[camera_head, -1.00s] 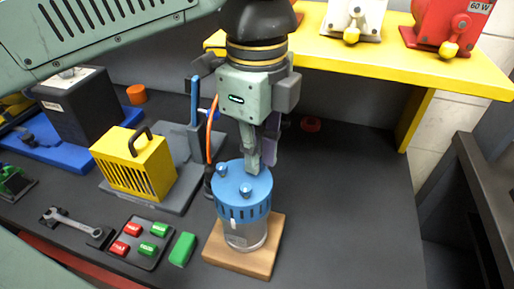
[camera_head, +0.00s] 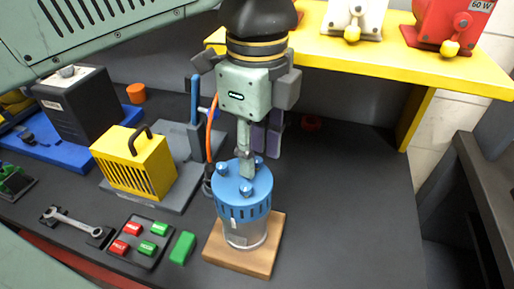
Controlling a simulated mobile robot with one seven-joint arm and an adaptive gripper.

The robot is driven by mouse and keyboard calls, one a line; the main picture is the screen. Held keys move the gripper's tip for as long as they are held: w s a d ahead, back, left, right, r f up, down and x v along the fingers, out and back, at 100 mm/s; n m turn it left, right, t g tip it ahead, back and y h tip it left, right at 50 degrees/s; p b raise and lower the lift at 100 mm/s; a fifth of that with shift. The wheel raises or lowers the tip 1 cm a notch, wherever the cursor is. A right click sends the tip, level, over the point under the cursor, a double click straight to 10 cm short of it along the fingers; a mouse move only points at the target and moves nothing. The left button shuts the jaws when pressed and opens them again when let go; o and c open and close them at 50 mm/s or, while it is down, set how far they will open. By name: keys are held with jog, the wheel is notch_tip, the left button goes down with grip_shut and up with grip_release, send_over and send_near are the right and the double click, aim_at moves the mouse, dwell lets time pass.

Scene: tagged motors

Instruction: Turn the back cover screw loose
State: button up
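The motor (camera_head: 244,232) stands upright on a wooden block (camera_head: 237,262). Its blue slotted cover (camera_head: 245,205) has blue knob-like screws on top: one at left (camera_head: 222,169), one at front (camera_head: 246,189) and one at back right (camera_head: 259,163). My gripper (camera_head: 247,172) points down over the cover, its near grey-green finger low between these screws and beside the back right one. Purple-grey parts hang behind that finger. I cannot tell whether the gripper touches or grips a screw.
A yellow vented box (camera_head: 135,165) and a grey stand with a blue post (camera_head: 194,100) are to the left. A button panel (camera_head: 140,242), a green block (camera_head: 182,248) and a wrench (camera_head: 72,222) lie in front.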

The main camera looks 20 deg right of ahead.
aim_at(257, 159)
notch_tip(257, 159, up, 7)
jog(key=shift+r, duration=0.1)
dwell(0.5)
